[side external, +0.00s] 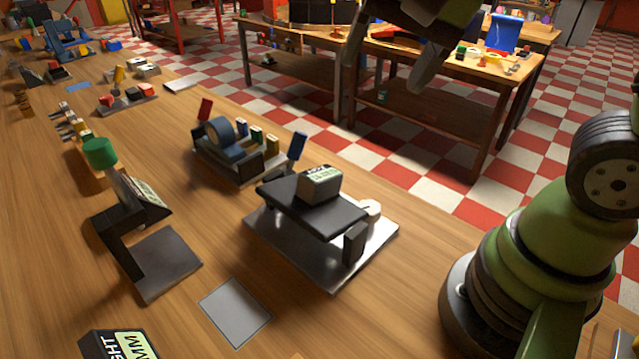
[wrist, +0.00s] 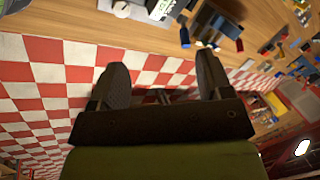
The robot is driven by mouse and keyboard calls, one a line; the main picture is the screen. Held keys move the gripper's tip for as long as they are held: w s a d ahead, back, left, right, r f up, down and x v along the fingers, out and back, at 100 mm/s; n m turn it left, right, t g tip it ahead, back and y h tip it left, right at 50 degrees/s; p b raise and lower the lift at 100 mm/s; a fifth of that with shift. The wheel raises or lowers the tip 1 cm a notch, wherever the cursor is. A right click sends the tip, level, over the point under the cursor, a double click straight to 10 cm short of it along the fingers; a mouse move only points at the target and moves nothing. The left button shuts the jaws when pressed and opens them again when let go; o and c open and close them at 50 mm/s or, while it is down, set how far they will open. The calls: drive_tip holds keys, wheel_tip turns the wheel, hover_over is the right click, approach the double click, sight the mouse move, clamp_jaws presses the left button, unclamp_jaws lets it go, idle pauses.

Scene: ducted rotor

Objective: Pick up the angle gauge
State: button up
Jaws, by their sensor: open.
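A small box with a pale green display face (side external: 320,185), which looks like the angle gauge, sits on a black raised platform (side external: 285,203) over a shiny metal plate (side external: 270,233). My gripper (side external: 405,50) is high up at the top of the side view, above and to the right of the box and well apart from it. Part of it is cut off by the frame edge. In the wrist view my gripper (wrist: 162,65) has its two dark fingers wide apart with nothing between them. A pale display (wrist: 155,7) shows at that view's top edge, cut off.
A rack with a blue tape roll (side external: 220,138) and coloured markers stands behind the platform. A black stand with a green knob (side external: 100,152) is to the left. A grey square (side external: 236,312) lies in front, beside a labelled black box (side external: 118,345). Bare wood lies between them.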

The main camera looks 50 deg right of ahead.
sight(319, 174)
drive_tip(key=w+f+m+g, duration=0.1)
drive_tip(key=w+f+m, duration=0.1)
drive_tip(key=f, duration=0.3)
drive_tip(key=w+a+f+m+g+h, duration=0.1)
drive_tip(key=w+f+m, duration=0.2)
drive_tip(key=f, duration=0.2)
drive_tip(key=w+f+m+g, duration=0.1)
drive_tip(key=w+f+m, duration=0.1)
drive_tip(key=f, duration=0.3)
drive_tip(key=shift+w+a+m+g, duration=0.3)
drive_tip(key=shift+w+g, duration=0.1)
drive_tip(key=shift+w, duration=0.2)
drive_tip(key=f, duration=0.5)
drive_tip(key=shift+a+f, duration=0.2)
drive_tip(key=shift+f, duration=0.2)
drive_tip(key=c, duration=1.2)
drive_tip(key=shift+r, duration=0.1)
